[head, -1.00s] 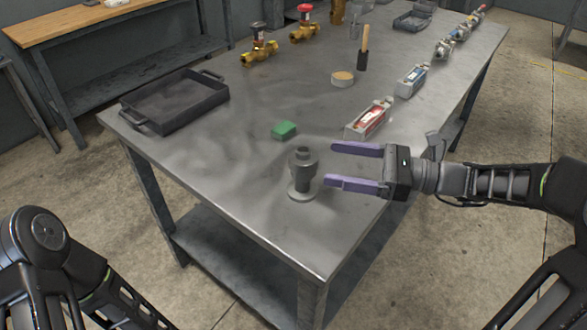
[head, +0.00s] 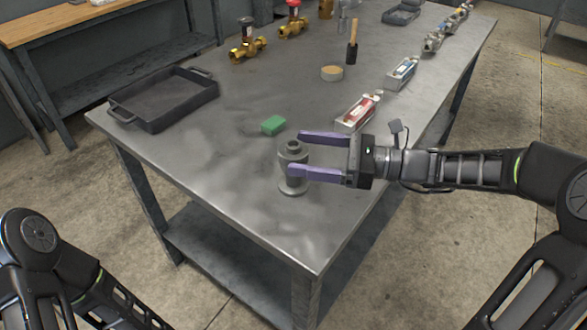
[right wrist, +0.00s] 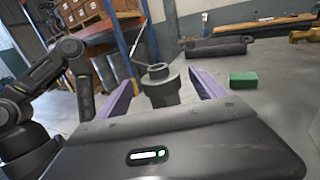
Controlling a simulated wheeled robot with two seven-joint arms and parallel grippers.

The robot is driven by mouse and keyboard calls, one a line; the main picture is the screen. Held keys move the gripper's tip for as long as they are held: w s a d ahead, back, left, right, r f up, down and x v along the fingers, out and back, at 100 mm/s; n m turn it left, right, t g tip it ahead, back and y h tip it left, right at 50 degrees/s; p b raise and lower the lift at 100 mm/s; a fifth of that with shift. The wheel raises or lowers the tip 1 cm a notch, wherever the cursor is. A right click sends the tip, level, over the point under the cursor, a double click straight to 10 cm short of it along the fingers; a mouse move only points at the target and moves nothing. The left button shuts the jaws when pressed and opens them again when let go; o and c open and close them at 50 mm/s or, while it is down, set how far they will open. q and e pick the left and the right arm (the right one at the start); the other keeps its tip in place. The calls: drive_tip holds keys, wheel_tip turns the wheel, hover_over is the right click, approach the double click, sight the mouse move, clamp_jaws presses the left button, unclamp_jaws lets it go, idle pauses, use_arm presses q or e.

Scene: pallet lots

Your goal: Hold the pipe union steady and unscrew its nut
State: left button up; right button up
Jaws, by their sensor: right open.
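The dark grey pipe union (head: 291,152) stands upright on the metal workbench near its front corner, with its wider nut around the upper part. It also shows in the right wrist view (right wrist: 161,88), between the two fingers. My right gripper (head: 296,153) is open, its purple fingers level and reaching in from the right on either side of the union. The near finger hides part of the union's body. I cannot tell whether either finger touches it. My left gripper is out of view; only my left arm shows at the lower left.
A green block (head: 273,125) lies just behind the union. A black tray (head: 165,122) sits at the bench's left edge. A red-labelled box (head: 357,113), a round tin (head: 332,73) and brass valves (head: 247,50) stand farther back. The bench's front left is clear.

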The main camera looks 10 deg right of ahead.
drive_tip(key=shift+x, duration=1.45)
clamp_jaws()
